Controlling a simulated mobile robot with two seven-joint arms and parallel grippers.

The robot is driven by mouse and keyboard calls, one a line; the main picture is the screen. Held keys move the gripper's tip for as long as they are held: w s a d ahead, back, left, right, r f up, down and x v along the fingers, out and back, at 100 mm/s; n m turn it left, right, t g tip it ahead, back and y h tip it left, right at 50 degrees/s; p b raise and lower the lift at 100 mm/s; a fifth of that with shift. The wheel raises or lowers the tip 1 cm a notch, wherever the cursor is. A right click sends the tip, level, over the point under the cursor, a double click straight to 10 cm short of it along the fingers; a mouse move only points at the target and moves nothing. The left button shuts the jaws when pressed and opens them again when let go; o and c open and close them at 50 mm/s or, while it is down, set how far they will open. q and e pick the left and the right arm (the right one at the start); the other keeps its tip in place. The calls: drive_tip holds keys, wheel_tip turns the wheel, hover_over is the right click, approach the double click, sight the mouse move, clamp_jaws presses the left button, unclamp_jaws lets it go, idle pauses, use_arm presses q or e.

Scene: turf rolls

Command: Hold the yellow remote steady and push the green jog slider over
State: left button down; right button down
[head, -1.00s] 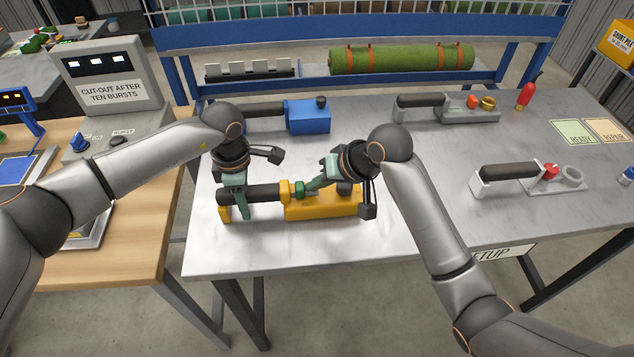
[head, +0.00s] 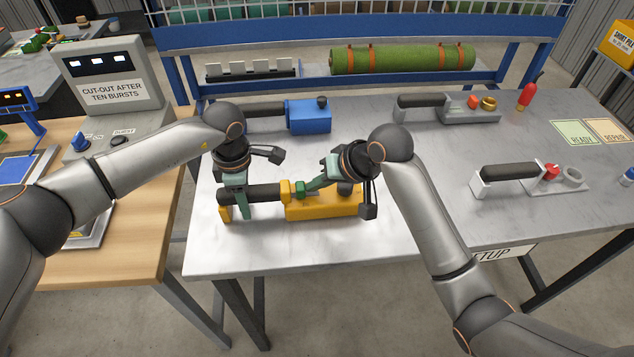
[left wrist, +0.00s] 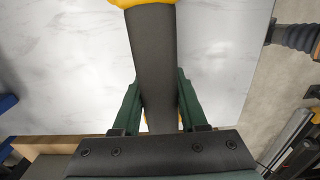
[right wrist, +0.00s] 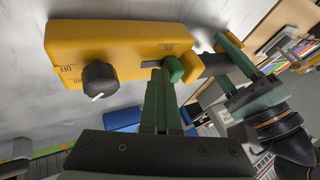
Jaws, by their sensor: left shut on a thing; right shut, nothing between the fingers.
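The yellow remote (head: 325,206) lies on the grey metal table, its dark handle (head: 262,194) pointing left. My left gripper (head: 243,200) is shut on the handle; in the left wrist view its green fingers stand on both sides of the dark handle (left wrist: 154,60). The green jog slider (right wrist: 173,69) sits on the remote's edge near the handle end. My right gripper (right wrist: 162,88) is shut and empty, its fingertips right beside the slider and seemingly touching it. A black knob (right wrist: 99,80) is at the remote's other end.
A blue remote (head: 308,116) lies behind the yellow one. A control box (head: 108,80) stands on the wooden bench at left. Bare table lies in front of the remote.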

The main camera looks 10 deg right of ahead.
use_arm(q)
drive_tip(key=shift+s+d+f, duration=0.15)
drive_tip(key=shift+s+f, duration=0.05)
use_arm(e)
drive_tip(key=shift+s+a+r, duration=0.1)
drive_tip(key=shift+a+r, duration=0.05)
drive_tip(key=shift+a, duration=0.15)
drive_tip(key=v, duration=1)
drive_tip(key=shift+d, duration=0.25)
use_arm(q)
drive_tip(key=shift+c, duration=1.8)
unclamp_jaws()
drive_tip(key=shift+w+r, duration=0.1)
drive_tip(key=shift+w, duration=0.05)
